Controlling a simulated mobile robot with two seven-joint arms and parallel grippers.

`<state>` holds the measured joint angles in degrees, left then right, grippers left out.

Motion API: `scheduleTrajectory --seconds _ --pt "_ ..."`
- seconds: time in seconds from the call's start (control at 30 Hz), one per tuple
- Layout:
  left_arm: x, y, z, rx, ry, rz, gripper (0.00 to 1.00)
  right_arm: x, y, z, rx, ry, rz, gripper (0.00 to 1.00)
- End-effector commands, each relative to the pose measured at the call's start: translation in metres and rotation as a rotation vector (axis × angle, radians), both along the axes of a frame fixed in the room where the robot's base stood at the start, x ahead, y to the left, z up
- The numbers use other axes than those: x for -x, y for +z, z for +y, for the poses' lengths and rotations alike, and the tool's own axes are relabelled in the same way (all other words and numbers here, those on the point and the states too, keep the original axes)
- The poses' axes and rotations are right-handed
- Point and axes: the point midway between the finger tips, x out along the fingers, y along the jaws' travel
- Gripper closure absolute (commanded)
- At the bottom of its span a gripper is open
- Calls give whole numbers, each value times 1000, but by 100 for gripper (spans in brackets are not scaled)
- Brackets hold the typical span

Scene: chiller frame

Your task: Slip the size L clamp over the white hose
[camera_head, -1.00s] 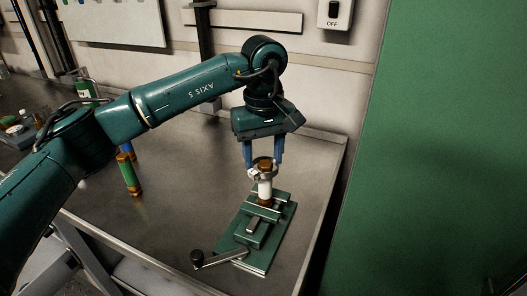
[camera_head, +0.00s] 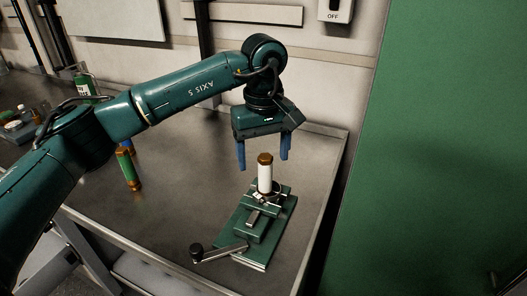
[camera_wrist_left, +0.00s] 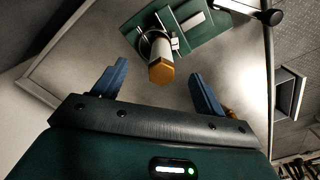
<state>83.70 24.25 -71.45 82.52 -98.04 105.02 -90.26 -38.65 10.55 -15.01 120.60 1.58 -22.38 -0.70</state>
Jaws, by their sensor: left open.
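The white hose (camera_head: 265,178) stands upright in a green vise (camera_head: 251,238), with an orange-brown fitting (camera_head: 265,158) at its top. The silvery clamp (camera_head: 257,195) sits low around the hose, at the vise jaws. In the left wrist view the clamp (camera_wrist_left: 143,42) shows as a ring round the base of the hose, below the orange hex end (camera_wrist_left: 161,72). I cannot read its size. My left gripper (camera_head: 262,160) is open and empty, its two blue fingers above the clamp, either side of the hose top. My right gripper is not in view.
A green cylinder with orange ends (camera_head: 126,166) stands on the steel table (camera_head: 185,200), left of the vise. The vise handle (camera_head: 197,251) sticks out to the front left. A green panel (camera_head: 440,150) borders the table on the right.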

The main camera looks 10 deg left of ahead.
Motion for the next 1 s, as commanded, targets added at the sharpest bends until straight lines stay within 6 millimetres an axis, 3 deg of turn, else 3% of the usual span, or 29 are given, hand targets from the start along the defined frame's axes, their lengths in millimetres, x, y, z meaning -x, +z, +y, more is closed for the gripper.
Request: scheduleTrajectory --seconds 0.23,0.37,0.8,1.0 --pt "0 1 0 0 0 0 28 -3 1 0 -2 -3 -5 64" --pt "-1 13 0 1 1 -4 28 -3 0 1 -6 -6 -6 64" --pt "0 105 -1 1 1 -3 28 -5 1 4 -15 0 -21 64" --pt "0 128 0 -1 1 -1 28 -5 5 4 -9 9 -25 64"
